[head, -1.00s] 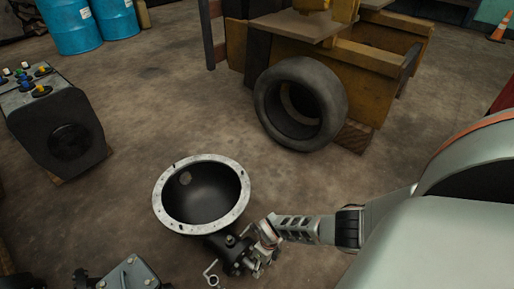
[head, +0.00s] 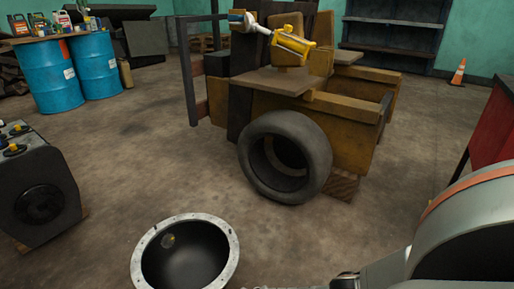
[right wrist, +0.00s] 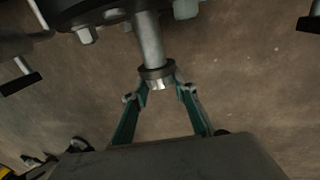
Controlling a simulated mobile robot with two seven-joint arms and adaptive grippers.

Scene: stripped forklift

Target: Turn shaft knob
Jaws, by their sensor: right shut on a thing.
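In the right wrist view a bare metal shaft (right wrist: 150,40) comes down from a dark housing (right wrist: 85,14) at the top edge. It ends in a dark collar with a bright tip, the shaft knob (right wrist: 156,73). My right gripper (right wrist: 160,88) has its two teal fingers closed around this end, one on each side. In the head view the bell-shaped housing (head: 190,262) lies open side up at the bottom edge. The knob and my right gripper are below that picture; only part of my right arm shows at the lower right. My left gripper is in neither view.
A tyre (head: 286,158) leans against the yellow forklift body (head: 345,125). A dark machine with coloured knobs (head: 38,190) stands at the left. Blue drums (head: 50,75) and an orange cone (head: 458,72) are farther back. Open concrete floor (head: 150,170) lies between.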

